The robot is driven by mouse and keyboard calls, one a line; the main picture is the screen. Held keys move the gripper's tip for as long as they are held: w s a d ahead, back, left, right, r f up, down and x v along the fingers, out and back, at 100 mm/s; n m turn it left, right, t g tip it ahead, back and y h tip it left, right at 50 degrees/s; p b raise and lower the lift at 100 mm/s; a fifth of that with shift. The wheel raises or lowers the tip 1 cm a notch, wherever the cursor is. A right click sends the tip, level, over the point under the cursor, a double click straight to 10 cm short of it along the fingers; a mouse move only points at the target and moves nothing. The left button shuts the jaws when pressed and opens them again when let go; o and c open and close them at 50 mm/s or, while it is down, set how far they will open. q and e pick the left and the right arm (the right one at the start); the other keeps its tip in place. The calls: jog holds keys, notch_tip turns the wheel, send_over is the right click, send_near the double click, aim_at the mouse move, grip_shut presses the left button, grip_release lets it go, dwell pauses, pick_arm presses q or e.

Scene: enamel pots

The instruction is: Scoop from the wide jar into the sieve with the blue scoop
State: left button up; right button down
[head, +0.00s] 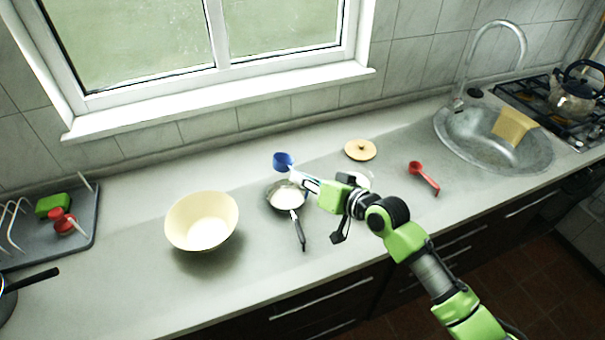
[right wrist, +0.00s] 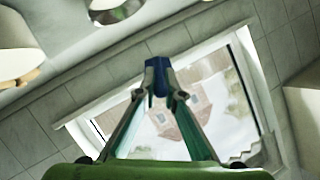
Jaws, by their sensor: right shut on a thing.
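My right gripper (head: 302,181) is shut on the blue scoop (head: 283,161), whose cup sits at the fingertips. In the right wrist view, part of the blue scoop (right wrist: 157,70) shows between the fingertips. The sieve (head: 286,196) lies on the counter with its black handle towards the front; whitish content shows in it. The scoop is above its far rim in the head view and looks apart from it. Behind the gripper, a pale round rim (head: 362,177) shows in part; it may be the wide jar, and its content is hidden. My left gripper is not in view.
A cream bowl (head: 202,221) stands left of the sieve. A yellow lid (head: 360,150) and a red scoop (head: 423,176) lie to the right. The sink (head: 470,145) is further right, a dish rack (head: 85,235) far left. Counter in front of the bowl is clear.

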notch_tip(320, 180, up, 2)
jog(key=n+h+p, duration=0.1)
jog(key=p, duration=0.3)
jog(key=shift+s+r+n, duration=0.1)
jog(key=shift+n, duration=0.3)
jog(key=shift+r+n+t+h+p, duration=0.1)
jog(key=shift+n+t+h+p, duration=0.2)
jog(key=shift+n+h+p, duration=0.25)
